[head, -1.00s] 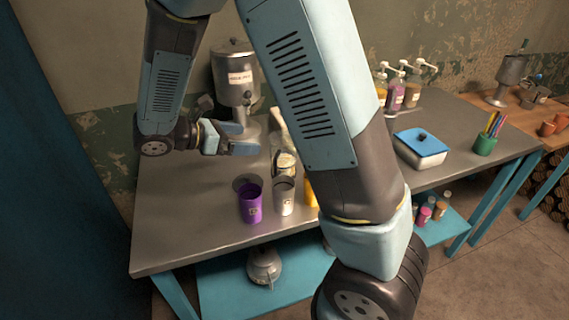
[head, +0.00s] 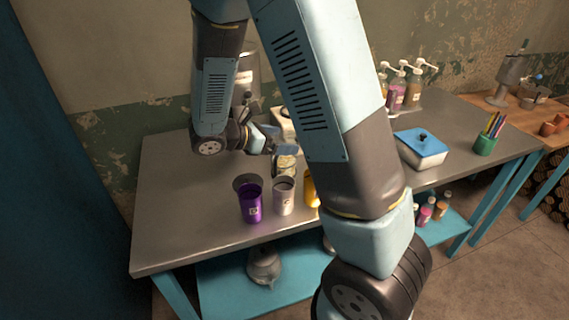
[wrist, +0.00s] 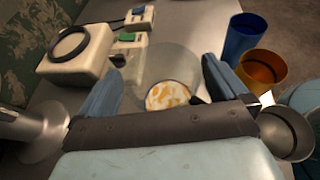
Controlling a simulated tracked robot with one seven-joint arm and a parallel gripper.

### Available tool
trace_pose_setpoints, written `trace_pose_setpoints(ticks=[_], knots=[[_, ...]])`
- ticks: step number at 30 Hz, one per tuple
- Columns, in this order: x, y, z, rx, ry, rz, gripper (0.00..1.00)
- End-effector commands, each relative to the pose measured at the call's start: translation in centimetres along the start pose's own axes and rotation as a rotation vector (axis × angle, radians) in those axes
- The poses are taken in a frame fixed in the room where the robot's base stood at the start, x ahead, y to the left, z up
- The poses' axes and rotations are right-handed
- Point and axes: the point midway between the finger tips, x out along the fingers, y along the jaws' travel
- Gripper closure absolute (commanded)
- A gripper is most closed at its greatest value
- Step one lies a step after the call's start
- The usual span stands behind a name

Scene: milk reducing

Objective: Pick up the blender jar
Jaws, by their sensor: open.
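The blender jar is a clear vessel with white and orange-brown contents at its bottom. It shows in the wrist view (wrist: 168,94) between the two blue fingers of my gripper (wrist: 160,88). In the head view the jar (head: 286,166) is partly hidden behind my gripper (head: 277,140). My gripper is open, with one finger on each side of the jar. I cannot tell whether either finger touches it. The jar appears upright on the grey table.
A cream base with a black ring (wrist: 73,46) stands beyond the jar. Purple (head: 250,203), pale grey (head: 284,196) and yellow (head: 311,188) cups stand close by. A blue-lidded box (head: 421,147) is farther right. The table's left part (head: 165,215) is clear.

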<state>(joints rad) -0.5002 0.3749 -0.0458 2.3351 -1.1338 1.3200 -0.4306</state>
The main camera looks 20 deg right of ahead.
Motion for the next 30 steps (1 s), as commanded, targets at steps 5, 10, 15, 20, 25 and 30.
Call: trace_pose_setpoints(ticks=[5,10,15,20,25,30], knots=[[1.14,-0.05,-0.01,-0.001,0.000,-0.001,0.00],[1.11,-0.03,-0.01,-0.001,0.000,-0.001,0.02],[1.11,-0.03,0.00,0.000,0.000,-0.001,0.18],[1.11,-0.03,0.00,0.000,0.001,-0.001,0.33],[1.11,-0.02,0.01,0.000,0.001,-0.001,0.50],[1.12,-0.02,0.01,0.000,0.001,-0.001,0.66]])
